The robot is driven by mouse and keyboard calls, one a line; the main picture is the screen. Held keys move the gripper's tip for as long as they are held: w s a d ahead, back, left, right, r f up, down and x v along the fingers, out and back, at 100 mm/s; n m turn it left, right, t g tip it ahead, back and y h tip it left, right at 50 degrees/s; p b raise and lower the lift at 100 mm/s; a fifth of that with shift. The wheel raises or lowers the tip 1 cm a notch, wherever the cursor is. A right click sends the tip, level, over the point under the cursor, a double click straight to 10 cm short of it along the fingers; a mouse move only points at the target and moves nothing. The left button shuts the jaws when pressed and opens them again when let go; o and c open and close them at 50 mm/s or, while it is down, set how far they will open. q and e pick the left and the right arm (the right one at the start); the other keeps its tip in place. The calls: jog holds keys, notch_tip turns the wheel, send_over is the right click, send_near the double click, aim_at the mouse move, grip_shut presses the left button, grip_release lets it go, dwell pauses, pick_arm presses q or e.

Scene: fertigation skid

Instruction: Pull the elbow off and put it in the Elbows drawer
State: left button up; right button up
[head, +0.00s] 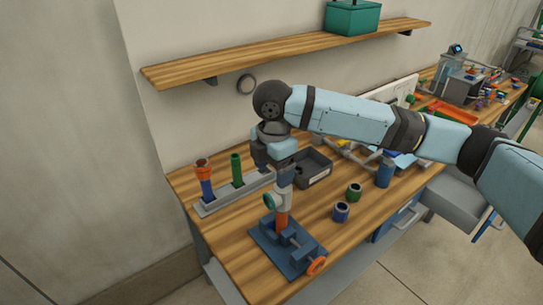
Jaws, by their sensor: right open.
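A pale grey elbow (283,199) with a green ring on its left-facing mouth sits on top of an upright orange pipe (281,221). The pipe stands in a blue vise (284,248) with an orange handwheel near the bench's front edge. My right gripper (286,181) points down, open, right at the elbow's top; I cannot tell whether its fingers touch it. A blue drawer front (398,220) with a grey handle shows under the bench at right; any label is unreadable. My left gripper is out of view.
A grey rack (213,208) holding upright blue and green pipes stands at left, with a dark tray (313,169) behind the elbow. Blue (341,212) and green (354,193) fittings stand to the right. A wooden shelf (280,52) hangs above. Bench at left front is clear.

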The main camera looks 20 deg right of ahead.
aim_at(273, 193)
notch_tip(273, 193, down, 10)
jog(key=shift+f, duration=0.25)
jog(key=c, duration=1.3)
jog(key=shift+w+r+p, duration=0.1)
jog(key=shift+r+p, duration=0.1)
jog(key=shift+p, duration=0.2)
jog(key=shift+r+p, duration=1.6)
jog(key=shift+p, duration=0.45)
jog(key=shift+r+p, duration=0.75)
jog(key=shift+p, duration=0.15)
jog(key=shift+r+p, duration=0.65)
jog(key=shift+p, duration=0.15)
